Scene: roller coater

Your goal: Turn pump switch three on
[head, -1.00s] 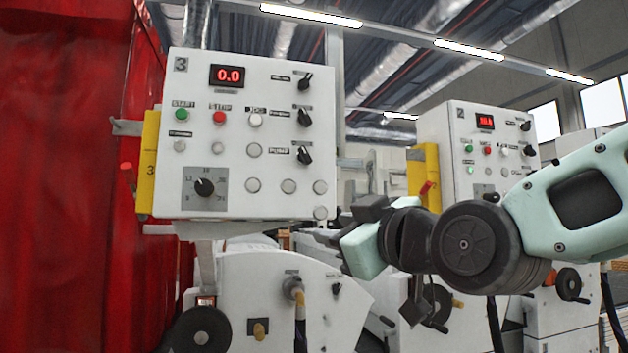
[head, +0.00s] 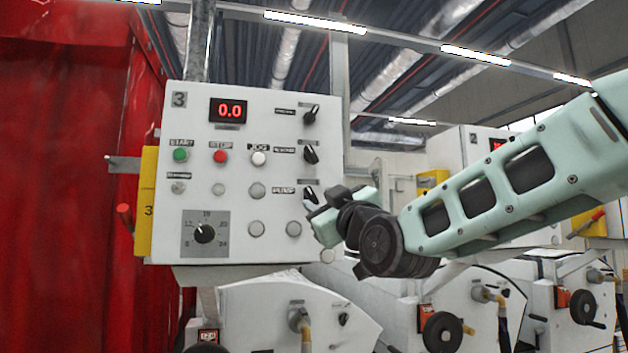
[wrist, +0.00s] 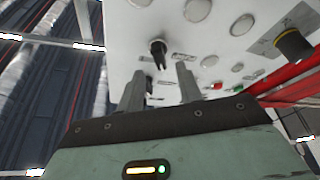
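The white control box marked 3 (head: 265,110) shows a red 0.0 display. Its pump switch (head: 310,195) is the lowest of three black knobs in the right column, tilted, with its pointer up-left; my gripper partly crowds it. My gripper (head: 322,212) is at the box's lower right, just beside this switch. In the wrist view, which sees the panel turned over, my gripper (wrist: 160,72) is open, its two grey fingers apart. A black knob (wrist: 158,50), apparently the pump switch, shows just beyond the gap between the fingertips. Contact cannot be told.
Two more black knobs (head: 310,154) sit above the pump switch. A round dial (head: 205,233) is at lower left. A yellow holder (head: 147,205) and red curtain (head: 70,150) stand left. White machines (head: 420,300) with handwheels lie below and right. A second box (head: 470,150) is behind my arm.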

